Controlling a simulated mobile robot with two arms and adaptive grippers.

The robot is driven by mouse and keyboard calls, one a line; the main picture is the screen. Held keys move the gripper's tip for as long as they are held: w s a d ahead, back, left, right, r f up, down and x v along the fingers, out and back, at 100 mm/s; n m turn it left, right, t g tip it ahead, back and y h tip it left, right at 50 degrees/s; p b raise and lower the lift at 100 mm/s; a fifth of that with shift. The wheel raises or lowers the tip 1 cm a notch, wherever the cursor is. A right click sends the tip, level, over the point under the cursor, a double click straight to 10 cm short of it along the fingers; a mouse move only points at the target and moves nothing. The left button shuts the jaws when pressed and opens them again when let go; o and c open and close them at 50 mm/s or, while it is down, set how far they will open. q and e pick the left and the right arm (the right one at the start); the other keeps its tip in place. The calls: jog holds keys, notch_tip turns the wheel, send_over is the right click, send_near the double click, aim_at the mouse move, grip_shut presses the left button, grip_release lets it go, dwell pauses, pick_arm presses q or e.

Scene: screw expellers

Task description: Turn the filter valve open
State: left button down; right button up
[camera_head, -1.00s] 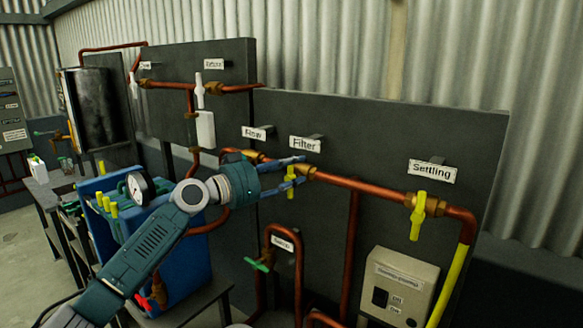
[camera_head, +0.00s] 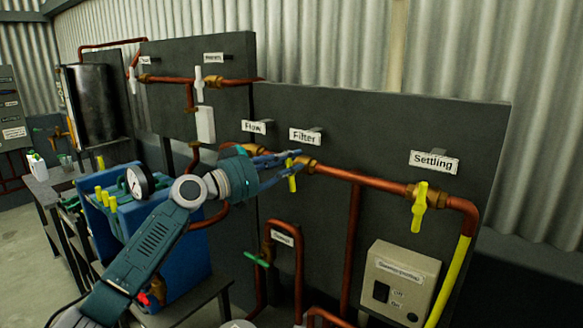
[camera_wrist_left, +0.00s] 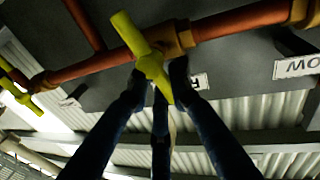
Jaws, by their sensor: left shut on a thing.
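The filter valve has a yellow handle (camera_head: 292,180) on a copper pipe, under the "Filter" label (camera_head: 305,136) on the dark panel. In the head view the handle hangs roughly upright. My left gripper (camera_head: 294,161) is at the valve, its blue fingers shut around the handle's upper part. In the left wrist view the yellow handle (camera_wrist_left: 128,34) lies slanted, its far part sticking out past the fingers. The gripper partly hides the valve body in the head view. My right gripper is not in view.
A yellow settling valve handle (camera_head: 419,207) is on the same pipe to the right. A grey switch box (camera_head: 400,283) and a green-handled valve (camera_head: 257,259) are below. A blue machine with a gauge (camera_head: 139,183) stands at the left, close to my arm.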

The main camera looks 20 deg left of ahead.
pick_arm(q)
jog(key=n+b, duration=0.1)
jog(key=n, duration=0.1)
jog(key=a+n+t+b, duration=0.1)
jog(key=shift+w+f+n, duration=0.15)
jog(key=shift+n, duration=0.25)
jog(key=n+t+y+p, duration=0.1)
jog(key=n, duration=0.4)
jog(key=a+f+n+t+y+p, duration=0.1)
jog(key=n+p, duration=0.1)
jog(key=n, duration=0.3)
jog(key=f+n+t+y+p, duration=0.1)
jog(key=n, duration=0.4)
jog(key=shift+w+a+t+p, duration=0.3)
jog(key=shift+a+p, duration=0.05)
jog(key=shift+f, duration=0.1)
jog(key=c, duration=1.6)
grip_release()
jog(key=v, duration=1.2)
